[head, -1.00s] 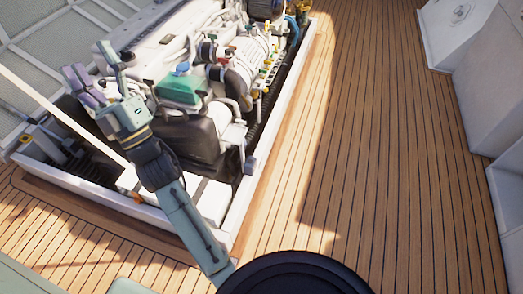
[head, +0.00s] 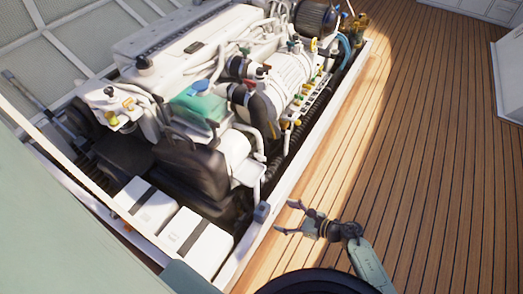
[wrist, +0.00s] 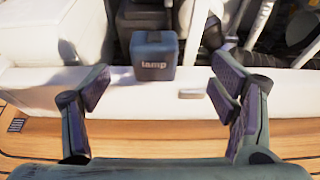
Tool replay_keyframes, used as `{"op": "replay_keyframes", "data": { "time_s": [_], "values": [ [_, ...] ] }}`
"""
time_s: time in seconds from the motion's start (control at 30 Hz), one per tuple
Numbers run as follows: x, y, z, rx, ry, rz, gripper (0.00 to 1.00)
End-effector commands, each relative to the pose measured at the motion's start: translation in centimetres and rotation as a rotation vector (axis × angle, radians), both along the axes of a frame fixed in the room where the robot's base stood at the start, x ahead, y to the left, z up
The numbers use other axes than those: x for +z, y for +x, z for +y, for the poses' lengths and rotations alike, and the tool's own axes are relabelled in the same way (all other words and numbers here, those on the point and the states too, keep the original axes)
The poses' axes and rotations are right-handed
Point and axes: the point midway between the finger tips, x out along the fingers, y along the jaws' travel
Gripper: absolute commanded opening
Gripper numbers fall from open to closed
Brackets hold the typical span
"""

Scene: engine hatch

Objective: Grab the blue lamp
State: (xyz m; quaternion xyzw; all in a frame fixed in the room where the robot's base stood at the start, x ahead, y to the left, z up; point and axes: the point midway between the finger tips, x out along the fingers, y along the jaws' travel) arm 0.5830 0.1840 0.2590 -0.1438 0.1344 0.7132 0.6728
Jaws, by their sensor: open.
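The blue lamp is a small dark blue-grey box (wrist: 154,56) with "lamp" written on its front. In the wrist view it sits at the white hatch edge, upper middle, ahead of the fingers and a little left of centre between them. In the head view the lamp (head: 262,212) is on the hatch's near right edge. My gripper (head: 284,218) is open and empty, just right of the lamp over the wooden deck. In the wrist view my gripper's fingers (wrist: 160,90) are spread wide, apart from the lamp.
The white hatch rim (head: 318,138) runs along the engine bay. The engine (head: 205,60), a green tank (head: 200,103) and white boxes (head: 190,235) fill the bay left of the lamp. The wooden deck (head: 425,130) to the right is clear.

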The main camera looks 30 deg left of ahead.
Motion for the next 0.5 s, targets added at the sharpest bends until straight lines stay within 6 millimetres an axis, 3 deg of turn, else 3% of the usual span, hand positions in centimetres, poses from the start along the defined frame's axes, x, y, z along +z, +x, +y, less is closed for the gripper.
{"op": "replay_keyframes", "data": {
  "time_s": [0.2, 0.5],
  "values": [
    [-1.1, -0.3, 3.4, 0.003, 0.003, 0.001, 0.78],
    [-2.3, -0.7, 5.8, 0.000, 0.003, 0.003, 0.78]
  ]
}}
